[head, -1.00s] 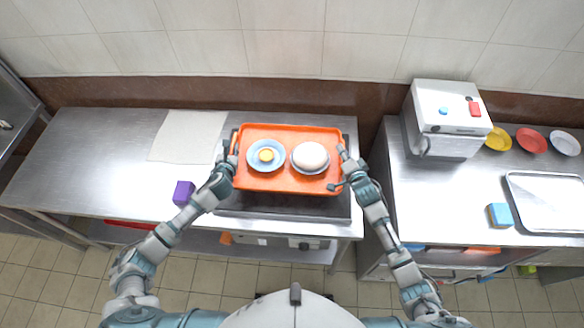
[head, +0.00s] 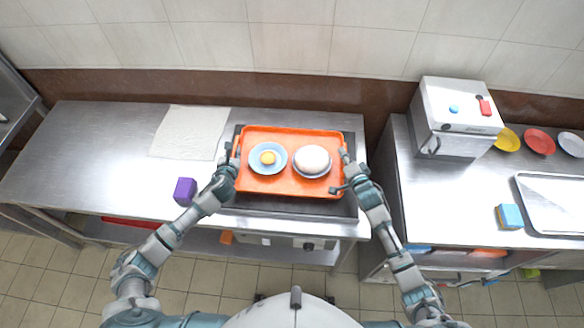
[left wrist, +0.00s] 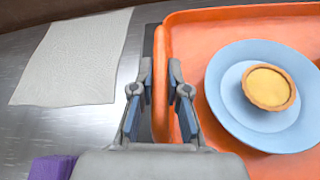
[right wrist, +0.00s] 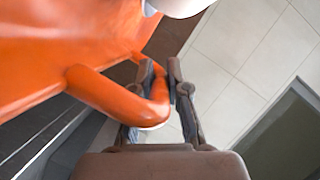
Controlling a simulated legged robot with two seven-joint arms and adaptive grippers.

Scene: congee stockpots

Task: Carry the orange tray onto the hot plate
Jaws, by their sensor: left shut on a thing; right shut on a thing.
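The orange tray (head: 290,189) is over the dark hot plate (head: 285,205) in the head view, looking roughly level. I cannot tell whether it touches the plate. It carries a blue plate (head: 255,167) with a small yellow tart (head: 267,157), and a second plate with a white rounded item (head: 313,159). My left gripper (head: 234,155) is shut on the tray's left edge; the left wrist view shows its fingers (left wrist: 160,78) either side of the rim. My right gripper (head: 342,172) is shut on the right handle, also seen in the right wrist view (right wrist: 160,75).
A purple block (head: 185,191) and a white cloth (head: 187,133) lie on the counter to the left. The right counter holds a white box appliance (head: 455,118), coloured bowls (head: 539,142), a blue block (head: 509,217) and a metal tray (head: 555,200). A gap separates the counters.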

